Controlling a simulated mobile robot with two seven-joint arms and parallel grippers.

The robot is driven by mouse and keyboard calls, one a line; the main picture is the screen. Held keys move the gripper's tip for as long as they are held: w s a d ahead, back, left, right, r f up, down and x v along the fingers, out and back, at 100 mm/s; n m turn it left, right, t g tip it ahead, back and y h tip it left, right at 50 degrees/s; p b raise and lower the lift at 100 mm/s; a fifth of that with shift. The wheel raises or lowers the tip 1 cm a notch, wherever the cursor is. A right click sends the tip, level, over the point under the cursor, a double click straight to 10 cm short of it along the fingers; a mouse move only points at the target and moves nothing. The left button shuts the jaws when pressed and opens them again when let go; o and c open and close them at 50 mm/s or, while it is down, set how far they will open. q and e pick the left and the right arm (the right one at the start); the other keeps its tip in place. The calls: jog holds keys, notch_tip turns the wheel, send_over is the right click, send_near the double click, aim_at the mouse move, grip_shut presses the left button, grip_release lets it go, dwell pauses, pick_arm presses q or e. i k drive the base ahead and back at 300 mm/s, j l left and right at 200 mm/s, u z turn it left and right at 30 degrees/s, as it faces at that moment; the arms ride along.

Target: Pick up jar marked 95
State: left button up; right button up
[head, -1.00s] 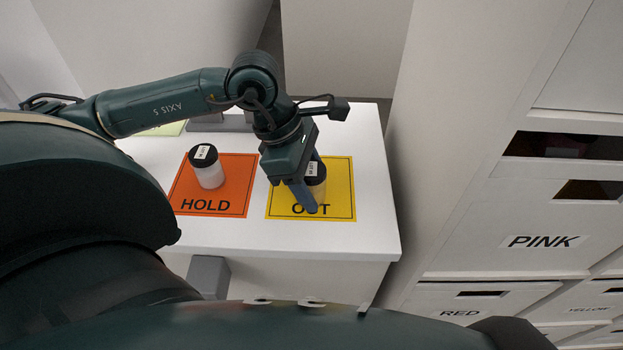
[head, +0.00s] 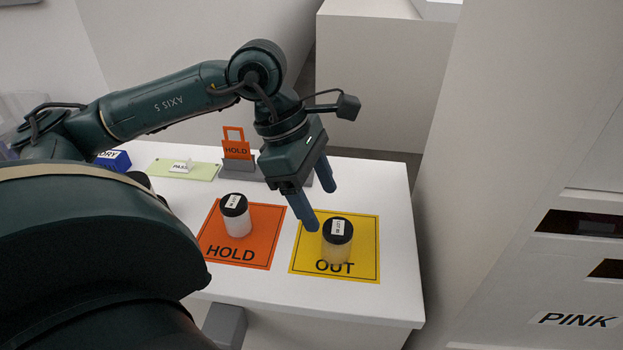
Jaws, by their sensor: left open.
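A jar with a black lid and a tan lower part (head: 337,243) stands upright on the yellow OUT mat (head: 369,262). A second black-lidded jar with a white body (head: 237,224) stands upright on the orange HOLD mat (head: 262,255). Both lids carry a small white label, too small for me to read surely, so I cannot tell which is marked 95. My left gripper (head: 318,208) is open and empty, its blue fingers spread above and behind the OUT jar, seemingly clear of it. My right gripper is not in view.
An orange HOLD sign (head: 236,144) stands in a grey holder at the table's back. A pale green mat (head: 203,170) with a PASS card and a blue box (head: 116,160) lie back left. A drawer cabinet marked PINK (head: 573,320) stands at the right.

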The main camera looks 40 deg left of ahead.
aim_at(237, 217)
jog(key=k, duration=1.5)
